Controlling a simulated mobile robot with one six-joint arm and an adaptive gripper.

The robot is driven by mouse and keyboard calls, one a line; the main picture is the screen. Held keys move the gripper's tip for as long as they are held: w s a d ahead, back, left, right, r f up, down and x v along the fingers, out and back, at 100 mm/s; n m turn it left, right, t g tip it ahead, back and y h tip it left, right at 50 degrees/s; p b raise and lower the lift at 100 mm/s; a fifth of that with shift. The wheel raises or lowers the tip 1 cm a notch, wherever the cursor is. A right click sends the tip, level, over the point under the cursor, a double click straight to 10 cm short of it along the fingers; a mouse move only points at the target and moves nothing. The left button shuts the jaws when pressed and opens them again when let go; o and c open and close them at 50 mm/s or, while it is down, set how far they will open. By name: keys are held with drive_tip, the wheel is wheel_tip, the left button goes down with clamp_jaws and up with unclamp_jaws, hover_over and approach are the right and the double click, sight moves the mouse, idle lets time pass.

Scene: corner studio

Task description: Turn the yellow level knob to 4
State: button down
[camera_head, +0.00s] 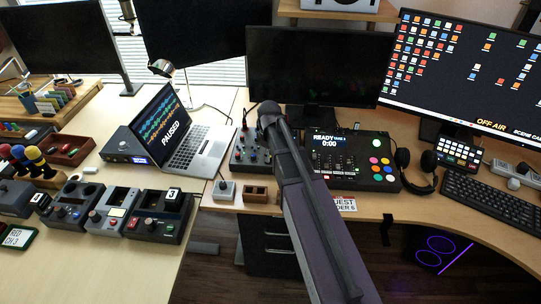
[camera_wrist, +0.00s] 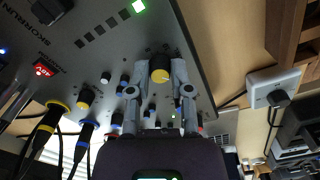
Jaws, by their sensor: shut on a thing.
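The yellow level knob (camera_wrist: 159,70) sits on a grey mixer panel (camera_wrist: 130,50) in the wrist view. My gripper (camera_wrist: 159,82) has a finger on each side of the knob and is shut on it. I cannot read a pointer or number on the knob. In the head view the mixer (camera_head: 240,157) stands on the desk between the laptop and the control deck; my arm hides the knob and my gripper there.
Other small blue- and yellow-capped knobs and plugged cables (camera_wrist: 50,118) crowd the panel's lower left in the wrist view. An open laptop (camera_head: 200,147) stands left of the mixer. A control deck (camera_head: 375,150) with coloured buttons is to the right. A small wooden holder (camera_head: 256,194) sits in front.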

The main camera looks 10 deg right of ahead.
drive_tip(key=shift+s, duration=0.1)
drive_tip(key=m, duration=0.5)
drive_tip(key=shift+m, duration=0.3)
drive_tip(key=m, duration=1)
drive_tip(key=shift+m, duration=0.4)
drive_tip(key=m, duration=0.5)
drive_tip(key=c, duration=0.5)
unclamp_jaws()
drive_tip(key=shift+c, duration=0.2)
